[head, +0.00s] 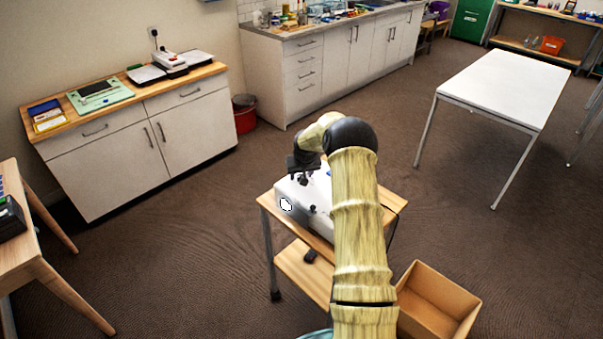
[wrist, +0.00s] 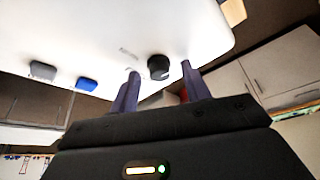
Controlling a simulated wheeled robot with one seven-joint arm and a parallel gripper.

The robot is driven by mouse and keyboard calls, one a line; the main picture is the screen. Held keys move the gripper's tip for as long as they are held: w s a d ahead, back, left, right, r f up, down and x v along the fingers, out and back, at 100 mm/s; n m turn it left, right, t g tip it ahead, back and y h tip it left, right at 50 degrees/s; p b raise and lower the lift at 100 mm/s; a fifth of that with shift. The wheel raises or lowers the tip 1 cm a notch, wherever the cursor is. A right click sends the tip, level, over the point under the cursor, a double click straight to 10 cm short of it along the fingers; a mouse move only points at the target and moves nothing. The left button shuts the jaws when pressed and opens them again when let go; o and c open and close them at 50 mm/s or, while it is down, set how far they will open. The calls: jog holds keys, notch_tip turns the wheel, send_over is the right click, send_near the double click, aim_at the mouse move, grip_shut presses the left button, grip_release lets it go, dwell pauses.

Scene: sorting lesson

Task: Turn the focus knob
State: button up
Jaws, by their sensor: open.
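A white device (head: 290,203) stands on a small wooden cart, partly hidden behind my arm. In the wrist view its white face (wrist: 90,30) fills the upper left and carries a round black knob (wrist: 158,67) with small lettering beside it that I cannot read clearly. My gripper (wrist: 160,70) is open, with one dark finger on each side of the knob and visible gaps between. I cannot tell whether the fingertips reach around it. In the head view my gripper (head: 303,178) is over the device. I cannot tell for sure that this knob is the focus knob.
A blue button (wrist: 87,84) and a grey button (wrist: 43,71) sit on the same device. The cart (head: 268,200) has a lower shelf with a small dark object. An open cardboard box (head: 460,296) stands on the floor at right. Carpet is clear left of the cart.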

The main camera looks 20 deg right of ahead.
jog(key=c, duration=1)
jog(key=shift+n, duration=0.3)
jog(key=shift+d+n+y, duration=0.1)
jog(key=shift+n+y, duration=0.5)
jog(key=shift+n, duration=0.6)
jog(key=o, duration=1)
